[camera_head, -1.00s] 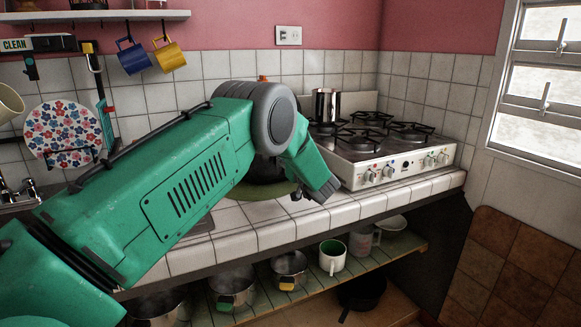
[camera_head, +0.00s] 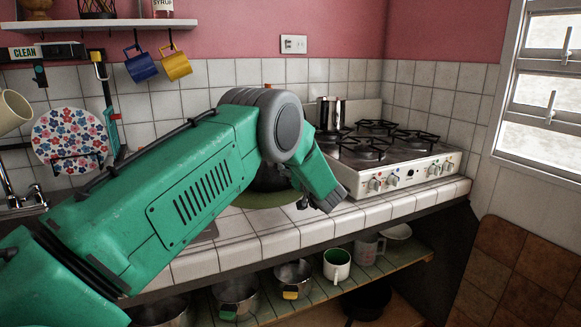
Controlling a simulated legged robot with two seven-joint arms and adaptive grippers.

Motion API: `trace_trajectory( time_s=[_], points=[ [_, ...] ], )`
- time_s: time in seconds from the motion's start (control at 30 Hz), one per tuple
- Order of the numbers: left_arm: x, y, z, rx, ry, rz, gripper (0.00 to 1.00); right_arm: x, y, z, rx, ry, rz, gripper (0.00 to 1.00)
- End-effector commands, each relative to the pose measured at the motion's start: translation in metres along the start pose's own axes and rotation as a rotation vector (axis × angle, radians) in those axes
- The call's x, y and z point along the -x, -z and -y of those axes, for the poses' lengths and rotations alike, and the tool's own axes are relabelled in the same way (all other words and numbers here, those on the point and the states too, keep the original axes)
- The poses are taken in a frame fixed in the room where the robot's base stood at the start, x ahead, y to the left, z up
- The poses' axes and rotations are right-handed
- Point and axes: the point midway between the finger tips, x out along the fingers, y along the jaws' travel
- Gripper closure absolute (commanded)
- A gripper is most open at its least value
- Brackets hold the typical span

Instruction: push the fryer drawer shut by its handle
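My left arm comes in from the left and crosses the tiled counter (camera_head: 285,240). My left gripper (camera_head: 330,201) is low over the counter's front part, left of the stove. Its fingers are small and dark, and I cannot tell whether they are open or shut. A dark rounded body (camera_head: 268,181), perhaps the fryer, shows only in part behind my arm. It is above a green round base or mat (camera_head: 262,200). The fryer's drawer and handle cannot be made out; my arm covers that area. My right gripper is not in view.
A white stove (camera_head: 405,172) with black burners and a metal pot (camera_head: 330,113) stands right of my gripper. Pots and mugs, including a white-green mug (camera_head: 337,264), stand on the open shelf below. Blue and yellow mugs (camera_head: 175,64) hang at upper left.

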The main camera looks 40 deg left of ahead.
Motion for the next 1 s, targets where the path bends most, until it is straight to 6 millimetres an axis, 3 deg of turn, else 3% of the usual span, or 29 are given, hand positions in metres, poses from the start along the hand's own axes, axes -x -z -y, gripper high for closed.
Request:
trace_trajectory(
  time_s=[0.3,0.5,0.7,1.0],
  points=[
    [0.067,0.0,-0.002,-0.002,-0.005,0.0,0.55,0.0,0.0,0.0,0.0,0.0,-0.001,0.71],
    [0.096,-0.002,-0.002,-0.001,-0.004,0.001,0.55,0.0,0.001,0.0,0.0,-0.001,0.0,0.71],
    [0.106,-0.002,-0.001,0.0,-0.002,0.0,0.55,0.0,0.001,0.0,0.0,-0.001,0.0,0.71],
    [0.106,-0.002,-0.001,0.0,-0.002,0.0,0.55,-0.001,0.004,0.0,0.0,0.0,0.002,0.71]
  ],
)
